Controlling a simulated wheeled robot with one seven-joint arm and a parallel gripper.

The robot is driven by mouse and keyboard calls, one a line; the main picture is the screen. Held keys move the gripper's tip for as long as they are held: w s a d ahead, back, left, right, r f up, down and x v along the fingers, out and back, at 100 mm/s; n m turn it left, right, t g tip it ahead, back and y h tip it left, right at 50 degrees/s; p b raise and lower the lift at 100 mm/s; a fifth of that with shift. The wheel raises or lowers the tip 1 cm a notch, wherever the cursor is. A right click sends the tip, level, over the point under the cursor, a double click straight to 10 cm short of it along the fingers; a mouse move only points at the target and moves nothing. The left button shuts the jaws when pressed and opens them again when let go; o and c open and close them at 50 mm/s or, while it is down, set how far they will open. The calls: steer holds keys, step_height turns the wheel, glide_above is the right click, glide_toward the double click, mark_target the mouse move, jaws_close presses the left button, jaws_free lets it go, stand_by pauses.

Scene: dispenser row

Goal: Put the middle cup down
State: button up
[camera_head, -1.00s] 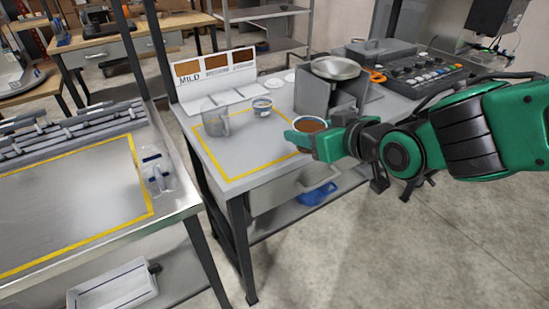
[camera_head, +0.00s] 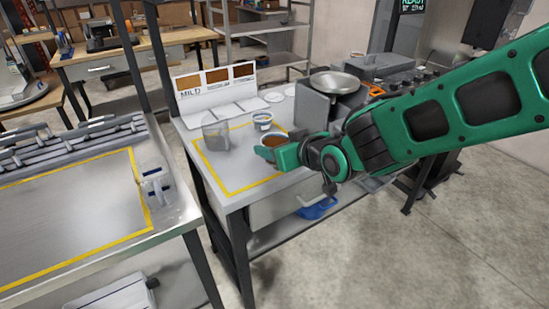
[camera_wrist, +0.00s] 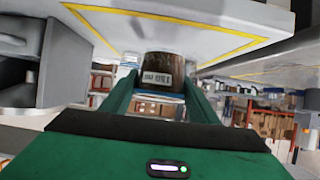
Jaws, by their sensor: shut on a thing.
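My gripper (camera_head: 268,152) is shut on a cup with brown contents (camera_head: 277,140). It is over the right part of the yellow-outlined area on the grey table (camera_head: 233,193). In the wrist view the cup (camera_wrist: 163,67) is a dark brown body with a pale label, between the two green fingers (camera_wrist: 155,92). Its base is close to the table top; I cannot tell whether it touches. A pale cup with a blue band (camera_head: 262,121) stands behind it. A clear, empty-looking vessel (camera_head: 216,133) stands to the left.
A sign board (camera_head: 216,88) with brown swatches stands at the back of the table. A grey machine with a metal bowl (camera_head: 335,83) stands close on the right. A steel table (camera_head: 75,215) with a clear jug (camera_head: 156,186) is at the left. The yellow area's front left is clear.

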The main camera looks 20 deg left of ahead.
steer(key=shift+w+a+f, duration=0.25)
steer(key=shift+a+f, duration=0.05)
steer(key=shift+f, duration=1.95)
steer(key=o, duration=1.2)
steer(key=shift+f, duration=0.1)
steer(key=shift+o, duration=0.2)
steer(key=shift+s+d+r, duration=0.2)
steer(key=shift+d+r, duration=0.05)
steer(key=shift+r, duration=0.05)
steer(key=v, duration=1.1)
steer(key=shift+d, duration=0.2)
